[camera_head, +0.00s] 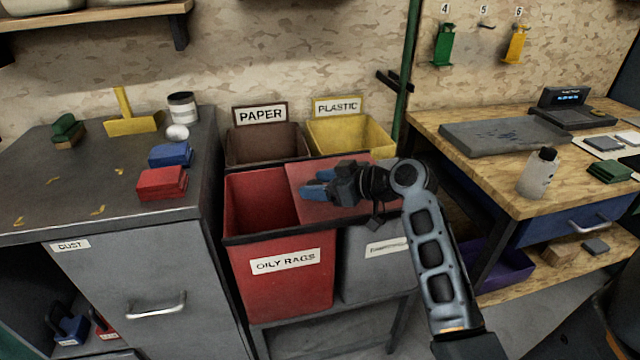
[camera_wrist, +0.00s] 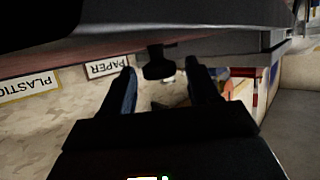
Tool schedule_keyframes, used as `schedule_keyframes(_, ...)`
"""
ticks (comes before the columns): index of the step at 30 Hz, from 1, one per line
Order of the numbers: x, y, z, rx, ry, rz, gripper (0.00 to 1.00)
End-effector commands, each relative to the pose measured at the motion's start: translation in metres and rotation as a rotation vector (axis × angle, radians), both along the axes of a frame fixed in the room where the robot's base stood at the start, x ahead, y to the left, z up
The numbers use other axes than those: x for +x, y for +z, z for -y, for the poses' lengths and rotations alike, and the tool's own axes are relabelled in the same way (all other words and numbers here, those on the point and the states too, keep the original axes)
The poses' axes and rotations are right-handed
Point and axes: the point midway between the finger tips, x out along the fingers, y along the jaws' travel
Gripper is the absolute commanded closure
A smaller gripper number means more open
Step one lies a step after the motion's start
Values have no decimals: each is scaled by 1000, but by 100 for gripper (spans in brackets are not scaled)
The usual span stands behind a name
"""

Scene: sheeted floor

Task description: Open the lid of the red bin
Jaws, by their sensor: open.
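The red bin (camera_head: 285,285), labelled OILY RAGS, stands in the front row of bins. Its dark red inside shows at the left of its top. A flat red panel (camera_head: 380,209), apparently its lid, lies to the right of this opening and reaches over the grey bin. My gripper (camera_head: 314,183) is open above the panel, fingers pointing left. In the wrist view a dark knob (camera_wrist: 158,68) sits between the spread fingers, with visible gaps at both sides. My gripper covers part of the panel, and I cannot tell whether the fingers touch it.
The grey bin (camera_head: 372,268) stands right of the red one. Behind are the brown PAPER bin (camera_head: 265,150) and yellow PLASTIC bin (camera_head: 350,145). A grey cabinet (camera_head: 150,265) stands close at left, a wooden workbench (camera_head: 480,165) at right.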

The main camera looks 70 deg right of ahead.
Motion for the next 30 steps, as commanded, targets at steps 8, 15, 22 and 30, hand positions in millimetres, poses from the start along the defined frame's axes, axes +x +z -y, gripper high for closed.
schedule_keyframes(8,-18,7,-2,-1,-2,0,39)
schedule_keyframes(15,-54,22,-6,-1,-2,0,39)
schedule_keyframes(22,-71,29,-9,0,-1,0,39)
schedule_keyframes(30,-72,30,-9,0,0,0,39)
